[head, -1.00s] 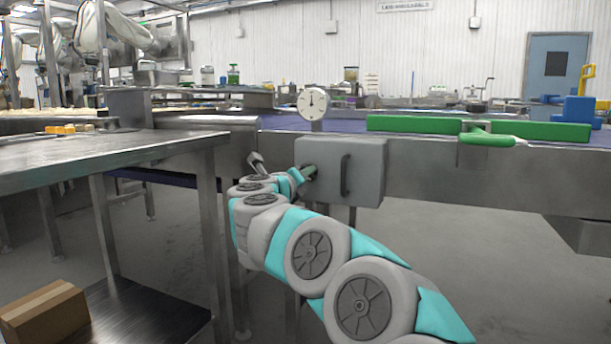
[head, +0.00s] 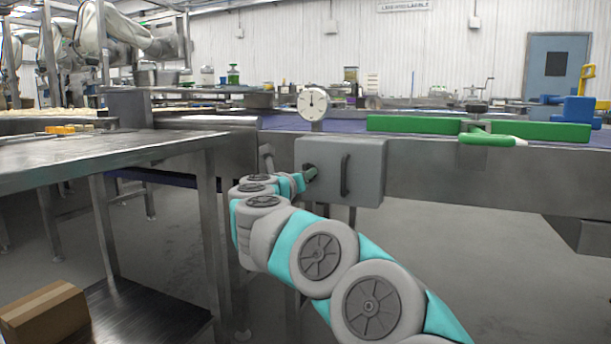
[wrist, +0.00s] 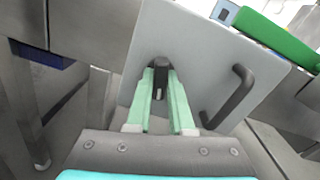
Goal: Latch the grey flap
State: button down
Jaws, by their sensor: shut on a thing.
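The grey flap (head: 367,165) hangs upright on the side of the conveyor, below a round dial gauge. It carries a dark bar handle (head: 345,174), which also shows in the wrist view (wrist: 231,97). A small dark latch knob (wrist: 161,68) sits on the flap at the left of this handle. My gripper (wrist: 161,80) has its two pale green fingers on either side of the knob and is shut on it. In the head view my gripper (head: 310,172) is at the flap's left edge, and the knob is mostly hidden. I cannot tell whether the latch is engaged.
A steel table (head: 110,150) stands at the left, with a cardboard box (head: 45,315) on its lower shelf. The dial gauge (head: 312,103) stands just above the flap. A green bar (head: 415,124) and a green handle (head: 487,140) lie right of it. The floor at the right is clear.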

jog(key=shift+m, duration=0.6)
jog(key=shift+m, duration=1)
grip_release()
jog(key=v, duration=0.8)
